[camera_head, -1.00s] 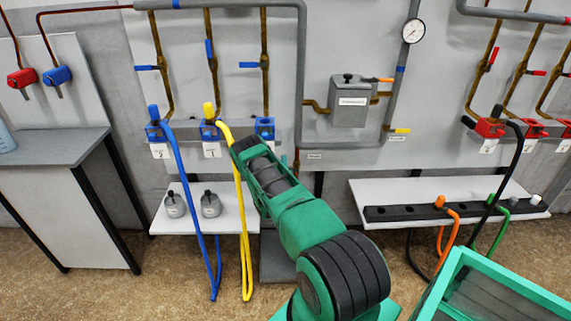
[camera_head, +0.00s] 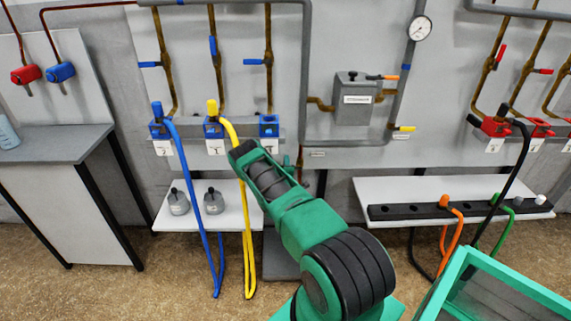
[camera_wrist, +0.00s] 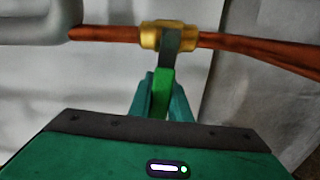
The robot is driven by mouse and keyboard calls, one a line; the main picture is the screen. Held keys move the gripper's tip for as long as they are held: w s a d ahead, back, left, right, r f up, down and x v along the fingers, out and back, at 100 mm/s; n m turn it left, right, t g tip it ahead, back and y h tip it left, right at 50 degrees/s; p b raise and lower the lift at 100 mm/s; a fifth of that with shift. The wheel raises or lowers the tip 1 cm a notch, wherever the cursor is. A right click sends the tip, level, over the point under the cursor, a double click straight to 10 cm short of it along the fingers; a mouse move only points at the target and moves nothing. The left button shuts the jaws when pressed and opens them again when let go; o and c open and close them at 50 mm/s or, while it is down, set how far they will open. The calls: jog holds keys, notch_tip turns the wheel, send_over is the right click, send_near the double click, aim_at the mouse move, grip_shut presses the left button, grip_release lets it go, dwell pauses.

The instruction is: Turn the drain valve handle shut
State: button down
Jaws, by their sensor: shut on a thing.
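In the wrist view, a brass valve body (camera_wrist: 150,37) sits on a copper pipe (camera_wrist: 240,43) that runs across the picture. The drain valve handle (camera_wrist: 161,88) has a grey stem at the brass body and a green grip; it lies across the pipe's line. My gripper (camera_wrist: 162,98) is shut on the green grip, with a teal finger on either side. The finger ends and the lower part of the grip are partly hidden. In the head view, my arm hides the gripper and the handle.
Blue (camera_head: 184,180) and yellow (camera_head: 241,180) hoses hang left of my arm, the yellow one close to it. A small white shelf (camera_head: 232,193) with two grey canisters stands below. A grey box (camera_head: 353,108) on the wall panel and a shelf (camera_head: 375,192) are at right.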

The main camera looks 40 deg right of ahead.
jog(key=shift+w+a+f+n, duration=0.1)
jog(key=shift+a+f+n, duration=0.1)
jog(key=shift+f+n, duration=0.35)
jog(key=shift+r, duration=0.1)
jog(key=c, duration=1.6)
grip_release()
jog(key=shift+c, duration=0.2)
jog(key=v, duration=1)
jog(key=shift+s+a, duration=0.25)
